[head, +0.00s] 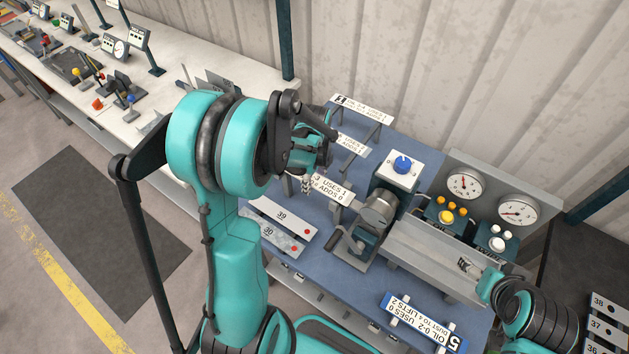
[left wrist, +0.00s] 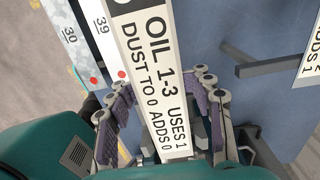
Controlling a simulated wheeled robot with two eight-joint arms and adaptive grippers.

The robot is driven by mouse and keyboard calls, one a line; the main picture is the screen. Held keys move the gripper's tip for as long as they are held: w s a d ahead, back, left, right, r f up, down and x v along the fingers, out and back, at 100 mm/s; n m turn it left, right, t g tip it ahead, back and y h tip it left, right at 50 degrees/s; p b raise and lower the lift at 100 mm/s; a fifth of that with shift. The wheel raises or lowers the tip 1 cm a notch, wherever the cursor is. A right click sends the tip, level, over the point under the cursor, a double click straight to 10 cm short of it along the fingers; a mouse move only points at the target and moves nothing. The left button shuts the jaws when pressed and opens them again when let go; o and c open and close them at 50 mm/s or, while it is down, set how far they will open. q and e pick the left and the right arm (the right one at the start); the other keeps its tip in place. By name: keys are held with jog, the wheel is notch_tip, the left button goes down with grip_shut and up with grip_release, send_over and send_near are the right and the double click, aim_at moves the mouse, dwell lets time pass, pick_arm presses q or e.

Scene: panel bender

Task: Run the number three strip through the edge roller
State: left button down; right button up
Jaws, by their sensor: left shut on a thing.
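A white printed strip reading "OIL 1-3, USES 1, DUST TO 0, ADDS 0" (left wrist: 158,70) runs between the fingers of my left gripper (left wrist: 168,118), which is shut on it. In the head view that strip (head: 333,188) lies just left of the edge roller (head: 378,212), with my left gripper (head: 308,160) at its far left end. The number at the strip's end is cut off. Two flat strips, 39 (head: 283,215) and 30 (head: 270,234), lie on the blue table. My right gripper (head: 470,267) is over the grey trough; its fingers are unclear.
Two more printed plates, a middle one (head: 355,146) and a back one (head: 362,108), stand behind. A plate marked 5 (head: 422,322) lies at the front. A blue knob (head: 402,164), gauges (head: 464,184) and yellow buttons (head: 446,214) stand around the roller.

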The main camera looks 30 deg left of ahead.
aim_at(315, 179)
pick_arm(q)
jog(key=shift+d+f, duration=0.1)
jog(key=c, duration=1.1)
grip_release()
jog(key=o, duration=0.5)
jog(key=shift+o, duration=0.2)
notch_tip(315, 179, up, 12)
jog(key=shift+f, duration=0.1)
